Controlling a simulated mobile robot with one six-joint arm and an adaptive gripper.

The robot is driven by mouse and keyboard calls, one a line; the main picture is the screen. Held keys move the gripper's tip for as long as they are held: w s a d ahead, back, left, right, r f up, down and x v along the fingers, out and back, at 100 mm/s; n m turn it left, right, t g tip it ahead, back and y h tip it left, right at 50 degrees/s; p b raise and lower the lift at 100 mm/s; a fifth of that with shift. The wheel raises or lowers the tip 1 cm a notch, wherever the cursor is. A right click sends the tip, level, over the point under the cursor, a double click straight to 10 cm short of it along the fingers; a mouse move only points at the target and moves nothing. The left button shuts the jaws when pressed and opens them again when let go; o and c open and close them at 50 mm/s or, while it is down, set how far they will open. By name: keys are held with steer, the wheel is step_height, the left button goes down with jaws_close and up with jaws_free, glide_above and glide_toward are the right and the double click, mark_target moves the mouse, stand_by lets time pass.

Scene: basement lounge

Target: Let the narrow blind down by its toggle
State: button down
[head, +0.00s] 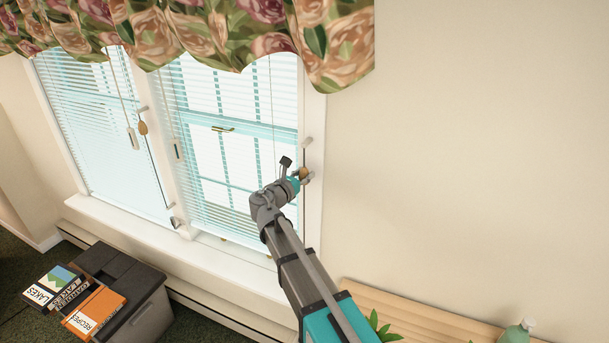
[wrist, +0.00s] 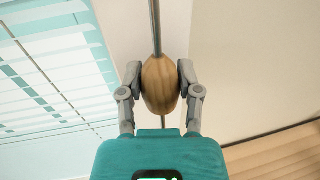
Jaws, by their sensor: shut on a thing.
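The wooden toggle (wrist: 161,84) hangs on a cord (wrist: 155,25) and sits between the fingers of my gripper (wrist: 161,82) in the wrist view. My gripper is shut on it, one finger on each side. In the head view my gripper (head: 300,174) is at the right edge of the right window, and the toggle (head: 304,174) shows partly behind it. The right, narrower-looking blind (head: 200,105) has slats across its window. The left blind (head: 95,120) covers the left window. Another wooden toggle (head: 143,128) hangs between the two windows.
A floral valance (head: 220,35) hangs over the window tops. A white sill (head: 140,230) runs below. A wooden tabletop (head: 430,315) with a plant (head: 380,328) and a green bottle (head: 516,334) is lower right. Bare wall is at right.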

steer(key=shift+r+p, duration=1.45)
steer(key=shift+r, duration=0.5)
steer(key=shift+w, duration=0.1)
steer(key=shift+r, duration=0.1)
steer(key=shift+c, duration=1.3)
jaws_free()
steer(key=v, duration=1.2)
